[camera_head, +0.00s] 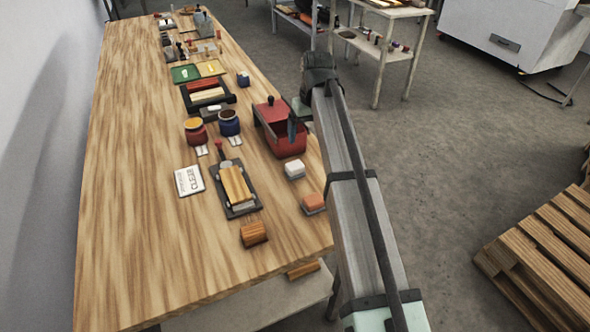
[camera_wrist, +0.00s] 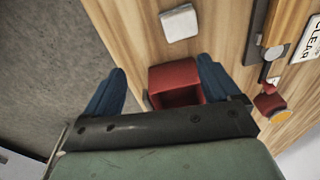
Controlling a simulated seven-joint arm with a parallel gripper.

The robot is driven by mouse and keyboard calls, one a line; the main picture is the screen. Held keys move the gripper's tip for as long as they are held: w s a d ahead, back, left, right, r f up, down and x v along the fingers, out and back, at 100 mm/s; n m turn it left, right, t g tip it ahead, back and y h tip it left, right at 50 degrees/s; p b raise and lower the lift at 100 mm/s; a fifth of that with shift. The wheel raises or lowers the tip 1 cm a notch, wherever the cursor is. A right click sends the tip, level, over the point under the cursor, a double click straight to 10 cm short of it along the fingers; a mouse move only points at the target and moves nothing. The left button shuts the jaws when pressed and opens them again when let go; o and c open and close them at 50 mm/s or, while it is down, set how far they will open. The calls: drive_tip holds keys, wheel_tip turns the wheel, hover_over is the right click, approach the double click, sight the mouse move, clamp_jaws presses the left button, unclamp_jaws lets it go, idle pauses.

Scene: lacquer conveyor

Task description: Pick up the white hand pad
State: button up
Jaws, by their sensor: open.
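The white hand pad (camera_head: 294,169) is a small pale block on the wooden table, near its right edge, just in front of the red box. In the wrist view the white pad (camera_wrist: 180,22) lies flat on the wood near the top, beyond my fingertips. My gripper (camera_head: 293,128) is over the red box in the head view, behind the white pad and apart from it. In the wrist view my gripper (camera_wrist: 160,80) has its two blue fingers spread wide with nothing held between them. One finger is mostly hidden in the head view.
The red open box (camera_head: 290,146) stands beneath my gripper, close to the pad. An orange pad (camera_head: 313,203) lies nearer the table's front right corner. A dark tray with wooden strips (camera_head: 236,186) and two jars (camera_head: 229,123) stand to the left. The table's left side is clear.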

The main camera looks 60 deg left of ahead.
wheel_tip(320, 180, up, 2)
drive_tip(key=n+h, duration=0.1)
hover_over(295, 165)
drive_tip(key=shift+n+t, duration=0.3)
wheel_tip(295, 165, down, 13)
drive_tip(key=shift+a+f, duration=0.1)
drive_tip(key=shift+f, duration=0.05)
drive_tip(key=c, duration=1)
drive_tip(key=shift+c, duration=0.2)
wheel_tip(295, 165, up, 10)
idle(0.5)
